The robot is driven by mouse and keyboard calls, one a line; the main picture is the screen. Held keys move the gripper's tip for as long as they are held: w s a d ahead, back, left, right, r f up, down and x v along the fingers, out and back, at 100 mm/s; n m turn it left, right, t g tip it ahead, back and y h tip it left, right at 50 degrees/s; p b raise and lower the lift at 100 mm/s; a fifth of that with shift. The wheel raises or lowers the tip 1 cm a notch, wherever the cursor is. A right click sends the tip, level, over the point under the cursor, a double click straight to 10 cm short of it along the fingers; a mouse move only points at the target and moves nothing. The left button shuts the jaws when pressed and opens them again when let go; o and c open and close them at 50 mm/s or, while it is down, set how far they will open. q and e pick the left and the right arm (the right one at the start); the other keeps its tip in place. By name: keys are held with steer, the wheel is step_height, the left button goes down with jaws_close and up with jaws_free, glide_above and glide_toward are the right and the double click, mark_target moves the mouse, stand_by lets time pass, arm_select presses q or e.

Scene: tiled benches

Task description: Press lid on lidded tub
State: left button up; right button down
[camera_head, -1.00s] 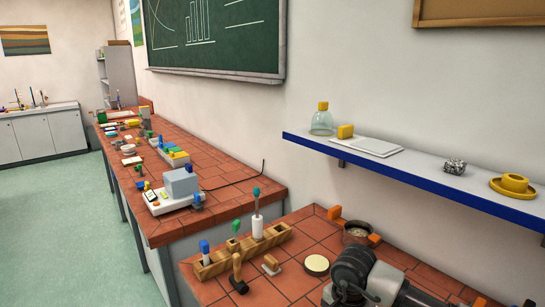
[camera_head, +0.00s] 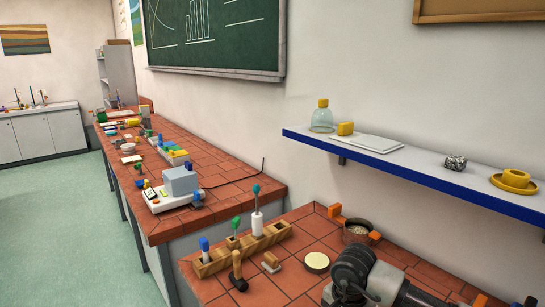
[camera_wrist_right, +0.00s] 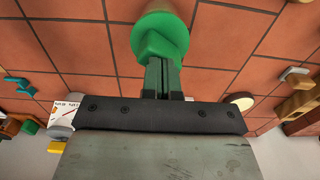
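In the right wrist view my right gripper (camera_wrist_right: 161,78) points away from the camera, its two green fingers close together with only a thin dark slit between them. A faceted green shape is at their tips; I cannot tell whether it is part of the fingers. In the head view my right arm at the bottom right hides this spot. My left gripper is not in view.
A cream disc with a dark rim (camera_head: 317,261) lies on the tiled bench. A wooden holder (camera_head: 272,238) with upright tools stands left of it. A blue-edged shelf (camera_head: 420,181) hangs above the bench.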

steer(key=shift+r, duration=0.1)
steer(key=shift+r+p, duration=1.3)
steer(key=shift+r, duration=2.1)
